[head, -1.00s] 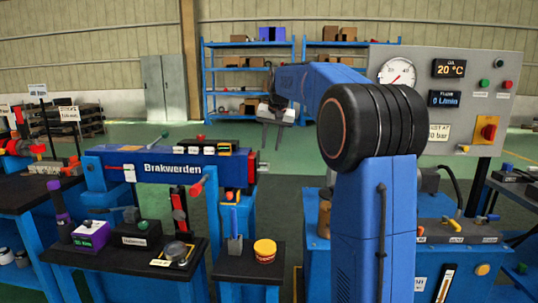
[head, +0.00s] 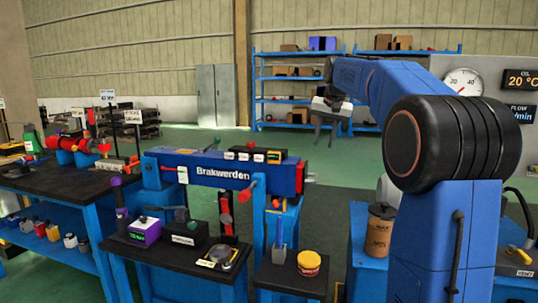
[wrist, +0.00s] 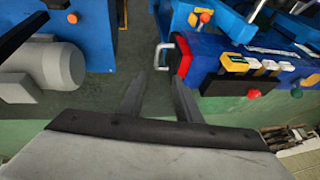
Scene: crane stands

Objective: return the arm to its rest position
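My blue arm (head: 385,85) reaches up and away from the large black joint on the right side of the head view. My gripper (head: 326,133) hangs at its far end with the fingers pointing down, in front of the green floor. In the wrist view the two fingers (wrist: 157,80) are apart with nothing between them. The blue Brakwerden bench unit (head: 222,172) stands to the lower left of the gripper in the head view. Its blue body and red end also show at the right of the wrist view (wrist: 222,62), apart from the fingers.
Black-topped blue tables (head: 180,264) carry boxes and tools. A yellow jar (head: 309,262) stands on a small table, and a brown canister (head: 380,228) stands beside my arm. A gauge panel (head: 485,75) is at the right. Open green floor (head: 350,158) lies behind the benches.

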